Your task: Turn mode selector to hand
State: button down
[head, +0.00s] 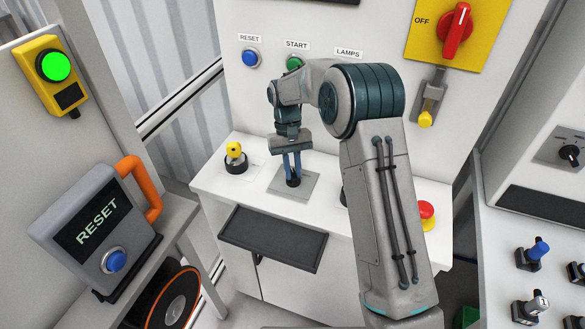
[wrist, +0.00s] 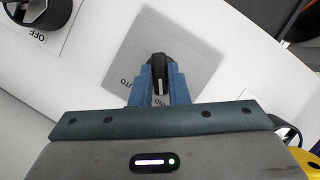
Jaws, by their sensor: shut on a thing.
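The mode selector is a black knob (head: 293,182) on a square grey plate (head: 306,187) on the white console's sloped top. My gripper (head: 292,174) points down over it, its blue fingers shut on the knob. In the wrist view the knob (wrist: 158,61) shows between the fingertips (wrist: 158,88), with a white mark on it. On the plate (wrist: 190,50) in that view, part of a label ending in "UTO" shows left of the knob, and another label is mostly hidden by the fingers. The word "hand" is not readable.
A yellow-topped black switch (head: 235,158) stands left of the selector, and a red button (head: 426,216) right of my arm. A dark tray (head: 272,238) juts out in front. Blue RESET (head: 250,58) and green START (head: 294,63) buttons are on the panel behind.

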jog(key=shift+w+r, duration=0.1)
jog(key=c, duration=1.4)
grip_release()
jog(key=b+v, duration=0.1)
jog(key=v, duration=1.2)
jog(key=shift+r, duration=0.35)
jog(key=shift+a, duration=0.1)
